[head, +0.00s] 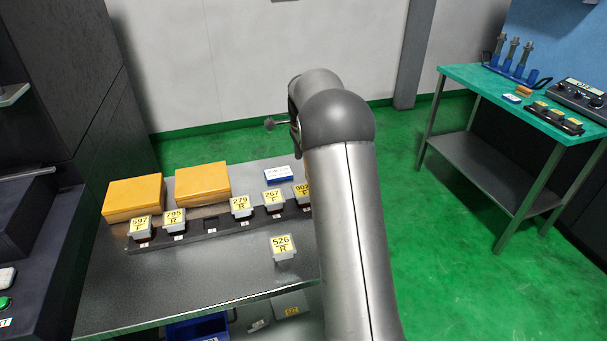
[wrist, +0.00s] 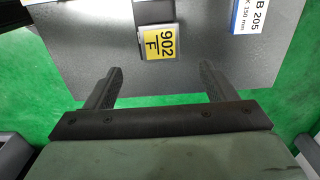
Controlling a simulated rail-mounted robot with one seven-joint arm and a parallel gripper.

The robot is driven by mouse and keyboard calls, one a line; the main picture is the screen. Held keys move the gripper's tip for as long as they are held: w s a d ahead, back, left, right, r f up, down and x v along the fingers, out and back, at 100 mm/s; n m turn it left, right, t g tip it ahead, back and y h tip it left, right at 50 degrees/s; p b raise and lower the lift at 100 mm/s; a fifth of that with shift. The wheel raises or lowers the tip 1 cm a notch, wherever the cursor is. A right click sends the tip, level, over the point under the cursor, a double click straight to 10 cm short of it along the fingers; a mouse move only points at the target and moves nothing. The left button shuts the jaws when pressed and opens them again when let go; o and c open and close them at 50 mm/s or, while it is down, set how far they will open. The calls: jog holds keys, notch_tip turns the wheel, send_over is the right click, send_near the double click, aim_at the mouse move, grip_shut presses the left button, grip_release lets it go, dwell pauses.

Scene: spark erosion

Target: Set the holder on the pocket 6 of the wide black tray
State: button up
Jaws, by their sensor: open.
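The wide black tray (head: 195,238) lies along the table, with holders 597 (head: 141,226), 795 (head: 175,219), 279 (head: 240,205), 267 (head: 273,200) and 902 (head: 301,191) in a row. An empty pocket (head: 210,225) shows between 795 and 279. Holder 902 is at the right end, partly hidden by my arm. A grey holder labelled 526 R (head: 285,246) stands on the table in front of the tray. In the wrist view, my gripper (wrist: 161,72) is open and empty, with 902 (wrist: 160,43) ahead between its finger lines. The head view hides the fingers.
Two orange boxes (head: 133,197) (head: 202,183) and a blue-white box (head: 279,174) stand behind the tray. The table front is clear left of 526. A teal table (head: 463,78) at right holds a small black tray (head: 553,119) and a control box (head: 580,95).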

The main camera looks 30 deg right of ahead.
jog(key=s+a+r+n, duration=0.3)
jog(key=s+a+n, duration=0.25)
jog(key=s, duration=0.25)
jog(key=s+a+r+n, duration=0.3)
jog(key=s+a+n, duration=0.1)
jog(key=s+a, duration=0.25)
jog(key=s+a+f+n, duration=0.2)
jog(key=s+n, duration=0.3)
jog(key=s, duration=0.6)
jog(key=s+a+f+n, duration=0.3)
jog(key=s+a+n, duration=0.1)
jog(key=s, duration=0.6)
jog(key=shift+s+a+n, duration=0.3)
jog(key=shift+s+n, duration=0.05)
jog(key=shift+n, duration=0.4)
jog(key=shift+f, duration=0.1)
